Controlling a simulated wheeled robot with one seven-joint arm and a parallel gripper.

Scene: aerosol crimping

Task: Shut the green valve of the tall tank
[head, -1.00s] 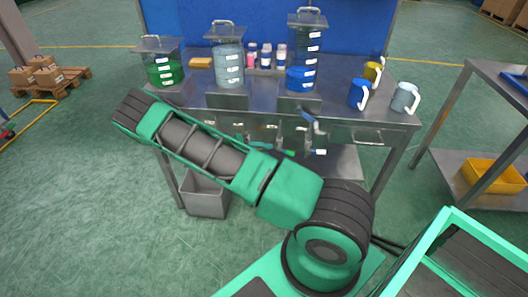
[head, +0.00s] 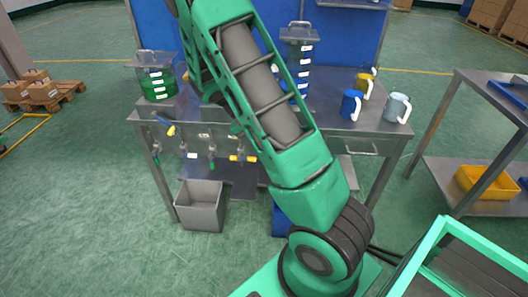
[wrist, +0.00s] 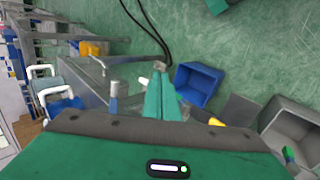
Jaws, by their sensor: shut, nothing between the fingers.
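The tall tank's green valve cannot be made out; my arm hides that part of the bench front.
Other valves (head: 211,150) hang along the bench front. A green-liquid tank (head: 156,80) and blue (head: 351,104) and white (head: 396,107) jugs stand on the bench (head: 330,130). A grey bin (head: 200,205) and blue bin (wrist: 198,85) are on the floor. A side table stands right.

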